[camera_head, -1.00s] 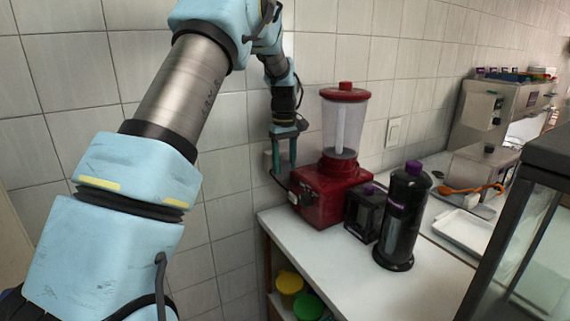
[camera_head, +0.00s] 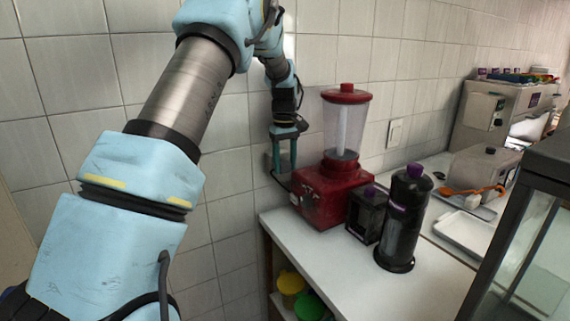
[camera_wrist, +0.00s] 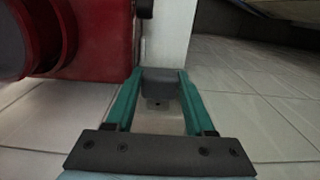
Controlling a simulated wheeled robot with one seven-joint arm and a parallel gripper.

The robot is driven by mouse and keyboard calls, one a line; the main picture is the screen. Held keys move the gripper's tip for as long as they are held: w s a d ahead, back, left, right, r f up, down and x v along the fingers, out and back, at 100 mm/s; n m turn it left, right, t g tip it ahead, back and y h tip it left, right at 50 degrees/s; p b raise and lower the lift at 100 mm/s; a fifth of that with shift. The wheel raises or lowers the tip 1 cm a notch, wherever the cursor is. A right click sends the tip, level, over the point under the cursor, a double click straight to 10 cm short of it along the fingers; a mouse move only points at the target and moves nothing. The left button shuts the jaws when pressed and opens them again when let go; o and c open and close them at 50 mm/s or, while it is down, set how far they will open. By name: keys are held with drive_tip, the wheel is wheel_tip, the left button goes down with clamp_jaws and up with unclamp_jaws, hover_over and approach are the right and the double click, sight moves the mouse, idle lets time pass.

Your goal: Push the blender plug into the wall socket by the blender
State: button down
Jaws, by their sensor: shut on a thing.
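The red blender (camera_head: 322,208) stands upright at the wall end of the counter. Its red side fills the upper left of the wrist view (camera_wrist: 101,45). My gripper (camera_head: 283,174) points down close to the tiled wall, left of the blender. In the wrist view its green fingers are shut on a grey block (camera_wrist: 160,80), which appears to be the plug. A pale plate with a small dark hole (camera_wrist: 158,118) shows between the fingers, apparently the wall socket. The head view hides most of the plug, and I cannot tell whether it is seated. A dark cord (camera_head: 277,181) runs toward the blender.
The white counter (camera_head: 330,255) has a black grinder-like box (camera_head: 366,217) and a dark bottle with a purple cap (camera_head: 402,220) right of the blender. Another wall plate (camera_head: 395,133) is behind them. A glass case (camera_head: 520,240) stands at right. Yellow and green lids sit below the counter.

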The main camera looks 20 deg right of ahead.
drive_tip(key=shift+w, duration=0.25)
idle(0.8)
drive_tip(key=shift+c, duration=0.9)
unclamp_jaws()
wheel_tip(320, 180, up, 9)
drive_tip(key=shift+r+b, duration=0.15)
drive_tip(key=shift+b, duration=1.05)
drive_tip(key=s+a+f+m, duration=0.15)
drive_tip(key=s+a, duration=0.25)
drive_tip(key=a, duration=0.4)
drive_tip(key=s+a+f, duration=0.3)
drive_tip(key=a, duration=0.5)
drive_tip(key=s+a+f+m, duration=0.1)
drive_tip(key=s+a+f, duration=0.2)
drive_tip(key=s+a, duration=0.3)
drive_tip(key=s+a+f+m+t, duration=0.1)
drive_tip(key=s+a+f, duration=0.3)
drive_tip(key=s, duration=0.7)
drive_tip(key=shift+s+a+m+t, duration=0.25)
drive_tip(key=shift+a+m+t, duration=0.1)
drive_tip(key=shift+a, duration=0.55)
